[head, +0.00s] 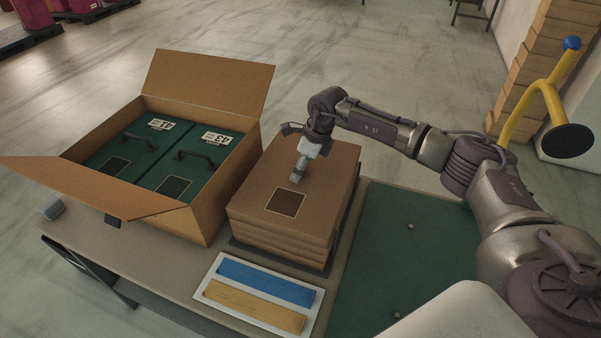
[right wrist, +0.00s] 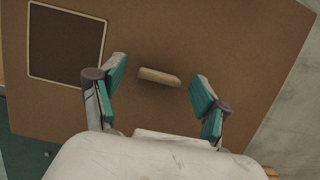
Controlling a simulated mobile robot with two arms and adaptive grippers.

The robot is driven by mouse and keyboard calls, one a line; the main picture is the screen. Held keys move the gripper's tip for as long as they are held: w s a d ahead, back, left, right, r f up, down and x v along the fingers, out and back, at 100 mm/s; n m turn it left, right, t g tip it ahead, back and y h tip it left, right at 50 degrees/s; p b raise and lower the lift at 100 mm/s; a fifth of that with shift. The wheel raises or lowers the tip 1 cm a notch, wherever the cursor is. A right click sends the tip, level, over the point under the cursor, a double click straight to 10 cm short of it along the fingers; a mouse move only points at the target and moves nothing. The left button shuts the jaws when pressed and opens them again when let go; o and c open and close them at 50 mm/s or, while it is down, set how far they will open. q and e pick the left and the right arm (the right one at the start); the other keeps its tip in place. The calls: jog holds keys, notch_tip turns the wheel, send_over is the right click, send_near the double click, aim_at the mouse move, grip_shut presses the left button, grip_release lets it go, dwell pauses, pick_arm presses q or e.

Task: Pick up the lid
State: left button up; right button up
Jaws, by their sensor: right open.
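A stack of flat brown lids stands on the table in the head view, and the top lid (head: 330,185) carries a dark square patch. In the right wrist view this lid (right wrist: 225,35) fills most of the picture, with a small light wooden handle (right wrist: 158,77) on it. My right gripper (head: 298,174) is over the top lid. In the right wrist view its two green-padded fingers are open, one on each side of the handle and apart from it. The handle is hidden behind the gripper in the head view. My left gripper is not in view.
An open cardboard box (head: 190,215) with two green, black-handled boxes (head: 125,140) inside stands left of the stack. A white tray (head: 209,291) with blue and yellow strips lies in front. A green mat (head: 385,240) to the right is mostly clear.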

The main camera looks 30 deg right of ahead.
jog(key=c, duration=1.3)
jog(key=shift+o, duration=0.2)
jog(key=shift+r, duration=0.1)
jog(key=shift+r, duration=0.55)
notch_tip(320, 180, up, 3)
jog(key=shift+f+b, duration=0.15)
jog(key=shift+b, duration=0.6)
jog(key=s+d+r+b, duration=0.2)
jog(key=s+d+r, duration=0.3)
jog(key=d, duration=0.5)
jog(key=shift+w+v, duration=0.25)
jog(key=shift+v, duration=0.8)
jog(key=shift+d, duration=0.1)
